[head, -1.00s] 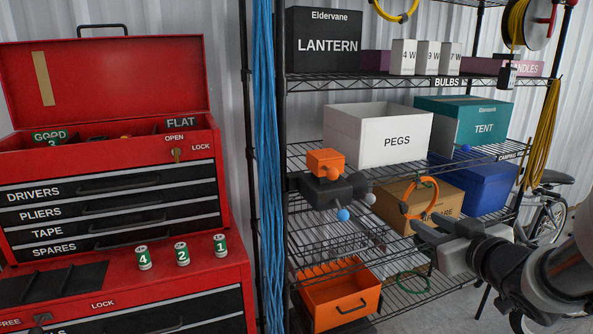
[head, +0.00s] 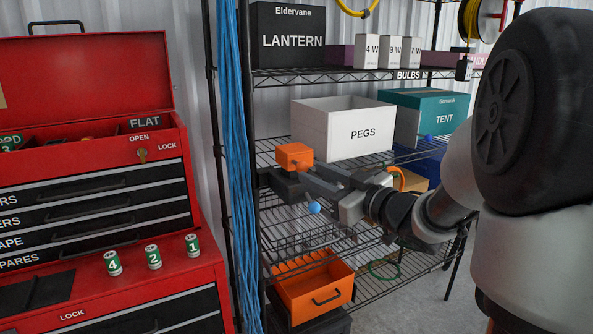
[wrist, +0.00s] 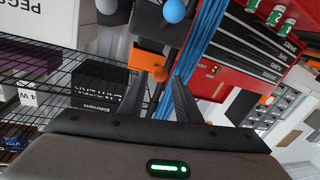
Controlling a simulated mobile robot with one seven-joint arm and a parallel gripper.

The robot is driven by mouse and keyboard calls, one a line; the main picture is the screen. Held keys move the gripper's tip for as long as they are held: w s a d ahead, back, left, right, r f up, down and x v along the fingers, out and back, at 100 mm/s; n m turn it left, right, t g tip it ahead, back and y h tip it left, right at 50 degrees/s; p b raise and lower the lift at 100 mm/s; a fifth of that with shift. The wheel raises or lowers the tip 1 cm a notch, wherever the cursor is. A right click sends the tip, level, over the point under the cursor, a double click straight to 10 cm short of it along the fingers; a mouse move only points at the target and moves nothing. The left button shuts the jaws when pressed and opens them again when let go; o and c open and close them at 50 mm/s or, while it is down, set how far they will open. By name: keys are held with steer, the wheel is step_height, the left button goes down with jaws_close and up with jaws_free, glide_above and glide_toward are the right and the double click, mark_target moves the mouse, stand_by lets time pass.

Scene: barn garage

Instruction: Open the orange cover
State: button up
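The orange cover (head: 294,157) is a small block on top of a dark device (head: 288,185) at the left of the wire shelf. It also shows in the wrist view (wrist: 147,56). An orange knob (wrist: 160,74) sits beside it; my fingers hide this knob in the head view. A blue knob (head: 314,207) is on the device's lower front. My gripper (head: 310,174) is close at the right of the cover. In the wrist view my gripper (wrist: 160,88) is open, and the knob appears between its fingertips. I cannot tell whether they touch it.
The white PEGS box (head: 345,133) stands just behind and right of my gripper. An orange bin (head: 313,292) is below. Blue cords (head: 238,180) hang by the left shelf post. A red tool chest (head: 90,200) with several green cans stands at the left.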

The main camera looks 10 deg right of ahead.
mark_target(307, 170)
steer(key=shift+x, duration=2.75)
jaws_close()
